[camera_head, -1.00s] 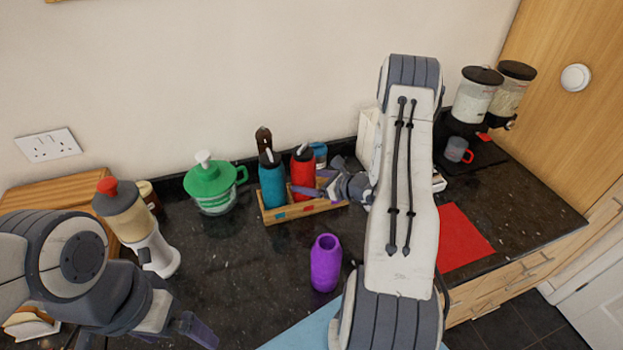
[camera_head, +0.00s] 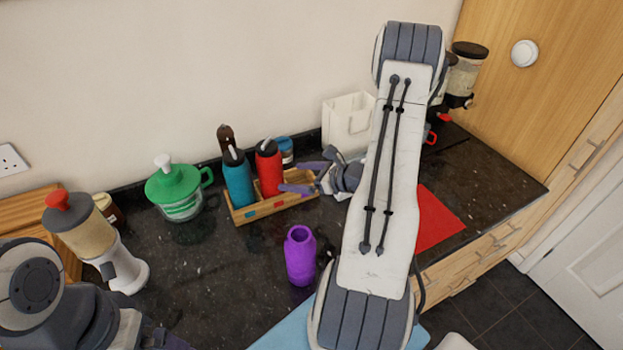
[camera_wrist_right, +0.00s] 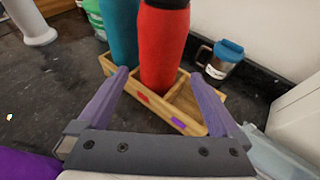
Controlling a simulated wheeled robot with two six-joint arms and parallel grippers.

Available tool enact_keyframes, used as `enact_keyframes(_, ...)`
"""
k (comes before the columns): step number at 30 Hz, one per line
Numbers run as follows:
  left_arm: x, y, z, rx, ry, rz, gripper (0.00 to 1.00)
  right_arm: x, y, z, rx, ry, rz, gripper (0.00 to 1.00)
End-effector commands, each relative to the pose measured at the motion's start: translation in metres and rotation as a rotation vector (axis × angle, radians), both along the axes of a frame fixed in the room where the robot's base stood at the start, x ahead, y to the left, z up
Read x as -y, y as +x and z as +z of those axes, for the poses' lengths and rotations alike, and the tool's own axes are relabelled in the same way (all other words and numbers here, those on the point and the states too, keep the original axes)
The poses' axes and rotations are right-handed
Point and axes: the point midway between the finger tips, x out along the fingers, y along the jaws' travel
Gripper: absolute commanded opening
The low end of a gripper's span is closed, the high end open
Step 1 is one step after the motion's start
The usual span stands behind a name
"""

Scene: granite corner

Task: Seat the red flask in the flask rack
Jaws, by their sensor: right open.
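The red flask (camera_head: 269,170) stands upright in the middle compartment of the wooden flask rack (camera_head: 296,195); it also shows in the right wrist view (camera_wrist_right: 160,50). A teal flask (camera_head: 237,180) stands in the left compartment, and the right compartment is empty. The rack's front has blue, red and purple marks. My right gripper (camera_head: 292,176) is open just right of the red flask, its fingertips apart from it and pointing at it. In the right wrist view the flask shows between and beyond the fingers. My left gripper (camera_head: 168,340) is mostly cut off at the bottom left.
A purple flask (camera_head: 300,258) stands on the dark counter in front of the rack. A green-lidded jar (camera_head: 176,192) is to the left, a blue-lidded mug (camera_wrist_right: 222,60) behind the rack. A white box (camera_head: 347,125) stands behind my right arm. A red mat (camera_head: 438,220) lies right.

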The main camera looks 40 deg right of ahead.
Motion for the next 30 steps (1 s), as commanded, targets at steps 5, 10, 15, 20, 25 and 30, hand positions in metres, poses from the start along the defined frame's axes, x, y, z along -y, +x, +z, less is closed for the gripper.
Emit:
enact_keyframes(5,0.0,0.0,-0.009,0.0,0.0,-0.001,1.0,0.011,-0.026,0.011,0.001,-0.001,-0.004,1.0)
enact_keyframes(10,0.0,0.0,-0.01,0.0,0.0,-0.001,1.0,0.014,-0.037,0.016,-0.001,-0.001,-0.001,1.0)
enact_keyframes(15,0.0,0.0,-0.01,0.0,0.0,-0.001,1.0,0.014,-0.038,0.017,-0.001,0.0,0.0,1.0)
enact_keyframes(20,0.0,0.0,-0.01,0.0,0.0,-0.001,1.0,0.014,-0.038,0.017,-0.001,0.0,0.001,1.0)
enact_keyframes(25,0.0,0.0,-0.01,0.0,0.0,-0.001,1.0,0.014,-0.038,0.017,-0.001,0.0,0.001,1.0)
enact_keyframes(30,0.0,0.0,-0.008,0.002,-0.002,0.001,1.0,0.013,-0.037,0.019,-0.002,-0.004,0.007,1.0)
